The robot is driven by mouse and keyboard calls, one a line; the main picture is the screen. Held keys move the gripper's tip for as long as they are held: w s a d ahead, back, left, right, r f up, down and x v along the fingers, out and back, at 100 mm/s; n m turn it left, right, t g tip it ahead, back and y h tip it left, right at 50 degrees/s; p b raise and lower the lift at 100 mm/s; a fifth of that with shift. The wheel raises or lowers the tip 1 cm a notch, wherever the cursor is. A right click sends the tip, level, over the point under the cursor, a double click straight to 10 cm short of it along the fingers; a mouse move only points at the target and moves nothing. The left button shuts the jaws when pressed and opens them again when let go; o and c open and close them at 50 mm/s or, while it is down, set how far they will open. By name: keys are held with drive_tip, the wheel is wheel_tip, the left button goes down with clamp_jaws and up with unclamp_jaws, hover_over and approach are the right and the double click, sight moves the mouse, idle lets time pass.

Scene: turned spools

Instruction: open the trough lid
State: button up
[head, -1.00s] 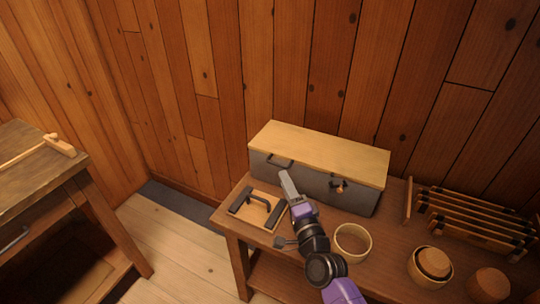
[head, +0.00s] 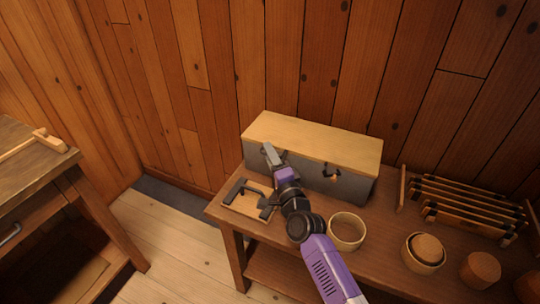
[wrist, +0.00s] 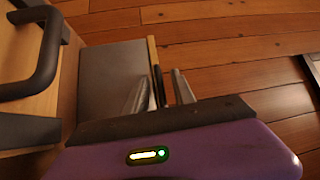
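The trough (head: 352,187) is a long grey box on the bench against the wall. Its pale wooden lid (head: 315,138) lies flat and closed on top. My gripper (head: 269,152) is at the left part of the trough's front, just below the lid's front edge. In the wrist view, the two fingers (wrist: 158,92) stand apart with a thin dark bar (wrist: 157,84), seemingly the lid handle, between them. I cannot tell whether they touch it. The lid's edge (wrist: 153,58) shows beside the bar. A dark latch with an orange-brown knob (head: 332,174) is on the trough's front.
A wooden board with a dark handle (head: 240,188) lies close left of my arm; its handle looms in the wrist view (wrist: 42,62). Another table (head: 30,165) is at the left.

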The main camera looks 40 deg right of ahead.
drive_tip(key=shift+c, duration=0.4)
clamp_jaws()
idle(0.9)
